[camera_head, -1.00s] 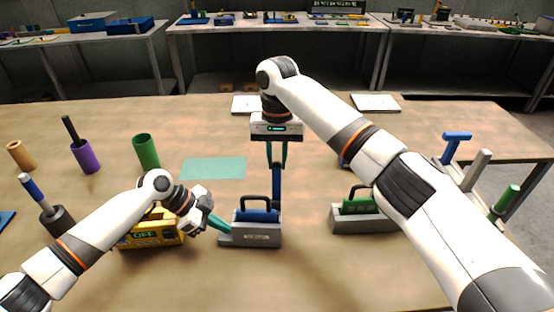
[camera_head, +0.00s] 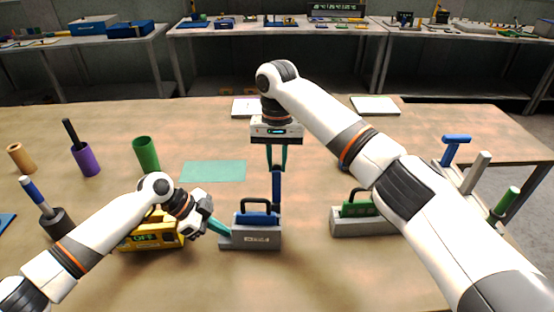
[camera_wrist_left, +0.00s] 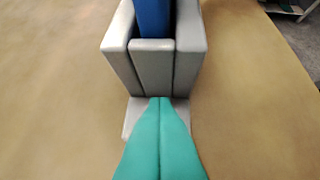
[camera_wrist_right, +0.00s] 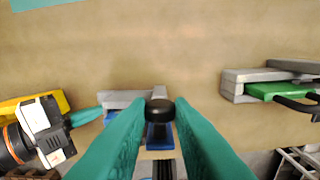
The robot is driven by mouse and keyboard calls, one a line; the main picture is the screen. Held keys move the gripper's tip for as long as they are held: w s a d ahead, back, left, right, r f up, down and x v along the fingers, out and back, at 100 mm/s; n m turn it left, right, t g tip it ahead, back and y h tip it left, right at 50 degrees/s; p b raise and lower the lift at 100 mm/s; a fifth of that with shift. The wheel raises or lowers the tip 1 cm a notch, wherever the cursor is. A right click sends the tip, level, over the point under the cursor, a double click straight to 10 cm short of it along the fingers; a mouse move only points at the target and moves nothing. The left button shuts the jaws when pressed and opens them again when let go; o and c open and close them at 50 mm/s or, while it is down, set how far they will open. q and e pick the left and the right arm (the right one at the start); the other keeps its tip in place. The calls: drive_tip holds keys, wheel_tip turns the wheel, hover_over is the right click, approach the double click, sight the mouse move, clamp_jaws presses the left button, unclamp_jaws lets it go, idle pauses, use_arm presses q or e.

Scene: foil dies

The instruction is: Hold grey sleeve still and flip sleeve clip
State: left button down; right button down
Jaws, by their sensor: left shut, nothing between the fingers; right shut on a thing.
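The grey sleeve (camera_head: 262,240) stands on the table with a blue die with a black handle (camera_head: 257,217) seated in it. An upright blue clip lever (camera_head: 277,185) rises at its right side. My right gripper (camera_head: 276,160) is above the sleeve, shut on the top of the upright clip. In the right wrist view a dark rounded end (camera_wrist_right: 160,107) sits between its fingers. My left gripper (camera_head: 224,229) is shut and empty, its tips at the sleeve's left end. In the left wrist view the closed tips (camera_wrist_left: 160,102) are against or just over the sleeve's low grey step (camera_wrist_left: 130,120).
A yellow box (camera_head: 150,238) marked OFF stands under my left forearm. A second grey sleeve with a green die (camera_head: 358,209) is at right. Purple (camera_head: 86,158) and green (camera_head: 146,155) cylinders stand at left. A green mat (camera_head: 213,171) lies behind, with clear table around it.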

use_arm(q)
drive_tip(key=shift+s+a+f, duration=0.1)
drive_tip(key=shift+s+f, duration=0.1)
drive_tip(key=shift+f, duration=0.2)
use_arm(e)
drive_tip(key=shift+d+f, duration=0.15)
drive_tip(key=shift+f, duration=0.2)
drive_tip(key=c, duration=1.3)
unclamp_jaws()
drive_tip(key=shift+r, duration=0.15)
drive_tip(key=shift+r, duration=0.3)
use_arm(q)
drive_tip(key=shift+w+r, duration=0.1)
drive_tip(key=shift+w, duration=0.05)
use_arm(e)
drive_tip(key=r, duration=1.1)
drive_tip(key=shift+w+r, duration=0.3)
